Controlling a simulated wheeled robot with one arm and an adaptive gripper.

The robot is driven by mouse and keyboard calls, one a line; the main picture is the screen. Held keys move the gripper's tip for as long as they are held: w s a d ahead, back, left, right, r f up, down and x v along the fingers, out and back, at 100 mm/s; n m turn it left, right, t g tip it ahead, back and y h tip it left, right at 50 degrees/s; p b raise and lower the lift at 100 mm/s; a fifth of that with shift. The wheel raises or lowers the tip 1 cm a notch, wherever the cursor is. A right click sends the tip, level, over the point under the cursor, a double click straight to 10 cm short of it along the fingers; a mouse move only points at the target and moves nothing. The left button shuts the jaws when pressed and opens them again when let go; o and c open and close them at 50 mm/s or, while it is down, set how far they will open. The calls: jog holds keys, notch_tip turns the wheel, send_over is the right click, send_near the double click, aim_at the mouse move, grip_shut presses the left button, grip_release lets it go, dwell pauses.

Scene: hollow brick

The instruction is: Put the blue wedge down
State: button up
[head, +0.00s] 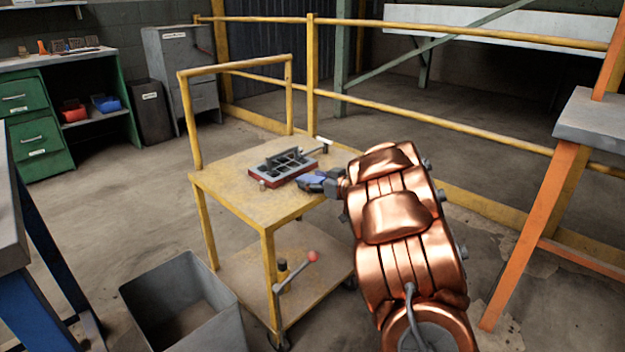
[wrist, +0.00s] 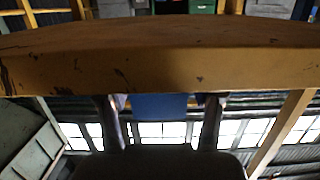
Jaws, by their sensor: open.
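The blue wedge (head: 312,181) is at the right part of the yellow cart's top (head: 225,188), close to my gripper (head: 328,184). In the wrist view the blue wedge (wrist: 160,106) shows between my two spread fingers (wrist: 163,100), against the cart's yellow edge (wrist: 160,70). The fingers are open and the wedge lies between them. Whether they touch it, and how it rests on the top, I cannot tell. My copper-coloured arm reaches in from the right and hides part of the cart.
A red-based tray-like block (head: 283,166) with dark compartments sits just left of the wedge. A small tool (head: 323,146) lies behind. The cart's yellow handle (head: 235,66) rises at the back left. A grey bin (head: 185,300) stands on the floor in front.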

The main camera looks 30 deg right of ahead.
jog(key=p+v, duration=0.1)
jog(key=v, duration=1.1)
jog(key=s+a+g+y, duration=0.2)
jog(key=a+g+y, duration=0.2)
jog(key=a, duration=1.4)
jog(key=s+a+f+g+y, duration=0.1)
jog(key=s+a+f+g, duration=0.1)
jog(key=s+a+g, duration=0.5)
jog(key=s+a+f+g, duration=0.2)
jog(key=s+a+g, duration=0.1)
jog(key=s+a, duration=0.7)
jog(key=s+d+f+m+g+h, duration=0.1)
jog(key=s+h, duration=0.3)
jog(key=s, duration=0.5)
jog(key=s+d+f+m+g+h, duration=0.1)
jog(key=s+g+h, duration=0.3)
jog(key=s, duration=0.5)
jog(key=shift+s+d+f, duration=0.2)
jog(key=shift+d+f, duration=0.15)
jog(key=shift+d, duration=0.15)
jog(key=shift+o, duration=0.5)
jog(key=shift+d+h, duration=0.3)
jog(key=shift+d, duration=0.05)
